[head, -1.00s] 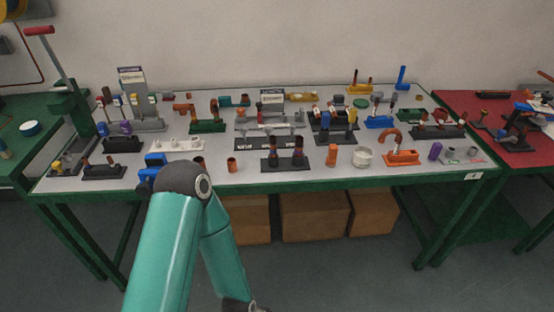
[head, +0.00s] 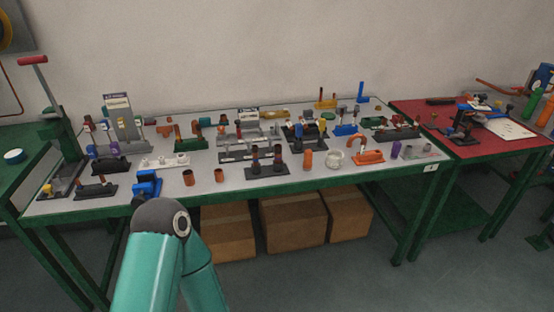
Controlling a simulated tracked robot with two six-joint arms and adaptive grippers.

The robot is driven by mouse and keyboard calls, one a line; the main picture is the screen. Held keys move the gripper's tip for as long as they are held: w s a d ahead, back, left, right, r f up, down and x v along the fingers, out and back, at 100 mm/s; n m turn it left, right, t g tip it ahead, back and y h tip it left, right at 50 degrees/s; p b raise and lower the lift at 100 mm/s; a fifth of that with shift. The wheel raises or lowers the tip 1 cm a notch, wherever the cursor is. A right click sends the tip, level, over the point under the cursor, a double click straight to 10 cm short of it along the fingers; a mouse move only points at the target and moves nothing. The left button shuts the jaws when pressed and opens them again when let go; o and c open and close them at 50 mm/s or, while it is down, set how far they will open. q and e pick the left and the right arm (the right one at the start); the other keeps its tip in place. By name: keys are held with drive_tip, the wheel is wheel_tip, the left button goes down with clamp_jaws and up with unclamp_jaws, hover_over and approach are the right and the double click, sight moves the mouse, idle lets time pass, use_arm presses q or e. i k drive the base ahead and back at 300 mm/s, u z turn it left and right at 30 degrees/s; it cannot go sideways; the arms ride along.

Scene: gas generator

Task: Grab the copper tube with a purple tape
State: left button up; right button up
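A small upright purple cylinder (head: 395,149) stands near the front right of the grey-topped table (head: 330,182). It looks like a tube wrapped in purple, but it is too small to tell whether copper shows on it. Smaller purple pieces (head: 113,148) sit on a black stand at the left of the table. A teal arm of mine with a dark elbow rises at the lower left, in front of the table. Neither of my grippers is in view.
Bare copper tubes (head: 188,178) stand at the front edge. An orange holder with a bent copper pipe (head: 368,155) and a clear glass jar (head: 334,159) stand left of the purple cylinder. A red table (head: 480,150) adjoins on the right. Cardboard boxes (head: 295,222) lie below.

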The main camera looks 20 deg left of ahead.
sight(278, 147)
drive_tip(key=z, duration=0.05)
drive_tip(key=i, duration=0.9)
drive_tip(key=u, duration=0.05)
